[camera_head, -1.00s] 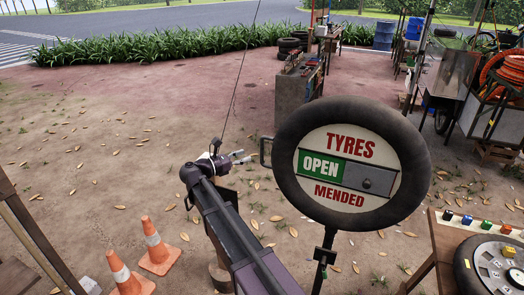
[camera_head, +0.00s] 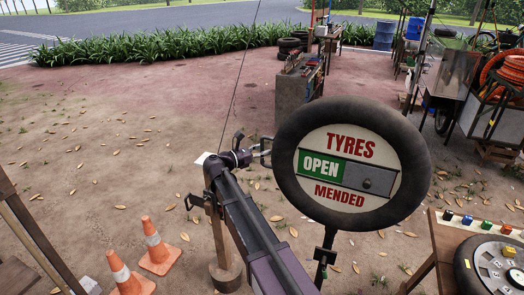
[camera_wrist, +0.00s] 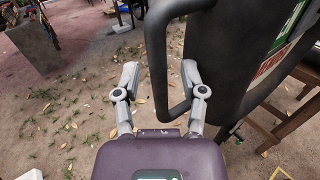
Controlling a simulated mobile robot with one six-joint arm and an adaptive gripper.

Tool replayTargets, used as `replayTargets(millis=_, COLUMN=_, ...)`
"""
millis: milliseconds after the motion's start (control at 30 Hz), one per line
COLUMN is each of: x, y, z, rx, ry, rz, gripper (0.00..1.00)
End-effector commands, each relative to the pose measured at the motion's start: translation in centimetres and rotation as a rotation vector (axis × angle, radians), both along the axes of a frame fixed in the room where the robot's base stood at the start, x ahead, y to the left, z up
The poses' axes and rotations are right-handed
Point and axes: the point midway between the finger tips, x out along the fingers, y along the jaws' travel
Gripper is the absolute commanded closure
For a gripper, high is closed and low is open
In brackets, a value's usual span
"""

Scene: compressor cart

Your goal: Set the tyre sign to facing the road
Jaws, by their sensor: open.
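The tyre sign (camera_head: 352,163) is a black tyre ring around a white face reading TYRES, OPEN and MENDED, on a dark post. Its lettered face is toward the body camera. A dark handle loop sticks out from its left rim; in the wrist view the handle (camera_wrist: 181,108) stands between the two fingers. My gripper (camera_wrist: 160,80) is open around the handle, with a finger on each side and a gap showing. In the body view my gripper (camera_head: 262,150) is at the sign's left edge, its tips overlapping the handle.
Two orange cones (camera_head: 157,250) stand at lower left. A wooden table (camera_head: 443,265) with a wheel and coloured blocks is at lower right. A workbench (camera_head: 298,90) stands behind the sign. A hedge (camera_head: 160,42) borders the road (camera_head: 180,20) at the back. Open ground lies left.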

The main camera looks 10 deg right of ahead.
Motion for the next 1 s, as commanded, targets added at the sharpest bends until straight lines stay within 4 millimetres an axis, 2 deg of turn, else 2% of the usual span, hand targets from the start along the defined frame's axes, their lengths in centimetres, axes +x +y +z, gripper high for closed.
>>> replayTargets(millis=33, x=0.0, y=0.0, z=0.0, rx=0.000, ry=0.000, rz=0.000, gripper=0.52)
replayTargets(millis=200, x=0.0, y=0.0, z=0.0, rx=0.000, ry=0.000, rz=0.000, gripper=1.00)
replayTargets(millis=467, x=0.1, y=0.0, z=0.0, rx=0.000, ry=0.000, rz=-0.002, gripper=1.00)
replayTargets(millis=667, x=0.8, y=-0.4, z=0.0, rx=0.000, ry=0.000, rz=-0.025, gripper=1.00)
replayTargets(millis=1000, x=4.2, y=-2.7, z=0.0, rx=0.000, ry=0.000, rz=-0.155, gripper=1.00)
